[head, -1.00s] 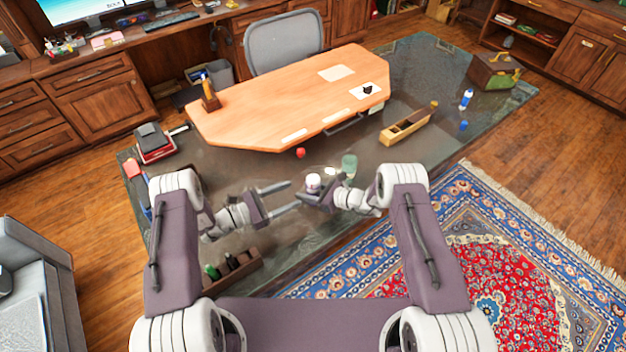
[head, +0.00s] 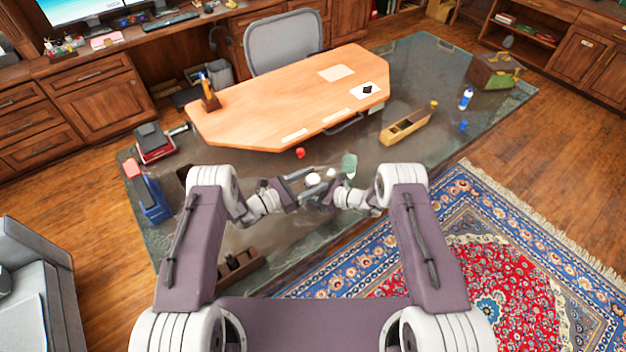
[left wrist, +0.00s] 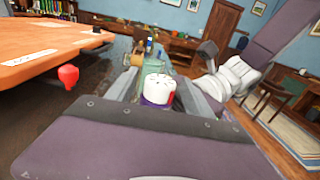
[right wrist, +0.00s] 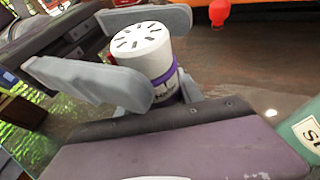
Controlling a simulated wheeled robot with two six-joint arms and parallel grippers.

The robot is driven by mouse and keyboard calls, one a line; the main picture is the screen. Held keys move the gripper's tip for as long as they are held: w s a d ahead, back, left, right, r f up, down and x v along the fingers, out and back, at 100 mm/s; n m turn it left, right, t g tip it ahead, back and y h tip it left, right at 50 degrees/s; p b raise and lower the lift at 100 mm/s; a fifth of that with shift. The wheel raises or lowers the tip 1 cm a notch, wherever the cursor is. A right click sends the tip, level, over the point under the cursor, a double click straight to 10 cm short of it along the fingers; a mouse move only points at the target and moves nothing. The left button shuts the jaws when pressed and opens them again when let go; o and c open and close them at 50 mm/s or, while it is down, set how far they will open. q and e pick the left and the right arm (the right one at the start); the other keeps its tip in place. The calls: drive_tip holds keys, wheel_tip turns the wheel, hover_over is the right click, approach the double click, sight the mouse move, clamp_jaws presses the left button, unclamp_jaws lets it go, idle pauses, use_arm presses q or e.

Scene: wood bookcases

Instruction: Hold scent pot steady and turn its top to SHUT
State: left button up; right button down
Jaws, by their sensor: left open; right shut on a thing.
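The scent pot has a white slotted top and a purple-banded body with dark print. In the head view it is a small white shape (head: 313,179) between my grippers. It is clearest in the right wrist view (right wrist: 147,48), upright. My right gripper (right wrist: 160,95) is shut on the pot's lower body. My left gripper (left wrist: 160,98) is open, with one finger on each side of the pot at the height of its top. In the left wrist view the white top (left wrist: 158,86) shows between those fingers, with a red mark at its side. Contact with the top cannot be told.
A green jar (head: 349,165) stands just right of the pot. A wooden plane (head: 408,125) is farther right. A dark wooden holder (head: 240,268) lies at the front left. The glass top between is mostly clear.

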use_arm(q)
drive_tip(key=shift+d, duration=0.15)
clamp_jaws()
drive_tip(key=shift+w+m+g+h, duration=0.1)
drive_tip(key=shift+m+g+h, duration=0.6)
drive_tip(key=shift+g, duration=0.4)
unclamp_jaws()
